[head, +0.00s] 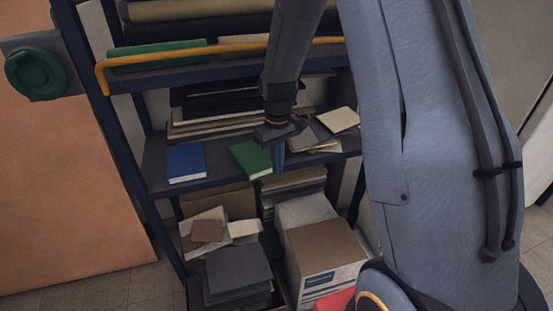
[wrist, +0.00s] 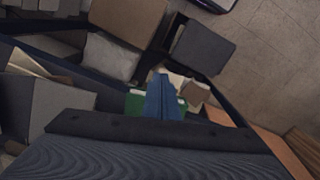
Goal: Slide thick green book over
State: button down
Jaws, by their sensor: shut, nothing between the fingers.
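The thick green book (head: 251,158) lies flat on the middle shelf, near its front edge and slightly angled. In the wrist view the green book (wrist: 135,103) shows in part on both sides of my fingers, which hide its middle. My gripper (head: 279,157) is shut and empty, with its blue fingers pointing down at the right end of the book. The closed fingers (wrist: 163,90) also show in the wrist view. I cannot tell whether they touch the book.
A blue book (head: 186,161) lies left on the same shelf (head: 222,178), with a clear gap before the green one. Pale books (head: 325,128) lie to the right and a stack (head: 213,125) stands behind. A yellow rail (head: 215,49) crosses above. A cardboard box (head: 325,253) stands below.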

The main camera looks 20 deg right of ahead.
aim_at(270, 172)
jog(key=shift+w+a+f+p, duration=0.2)
jog(key=shift+w+f, duration=0.4)
jog(key=shift+f, duration=0.4)
jog(key=shift+w+a+f+p, duration=0.25)
jog(key=shift+w+f, duration=0.4)
jog(key=shift+f, duration=0.4)
jog(key=shift+w+a+f+p, duration=0.2)
jog(key=shift+w+f, duration=0.4)
jog(key=shift+f, duration=0.4)
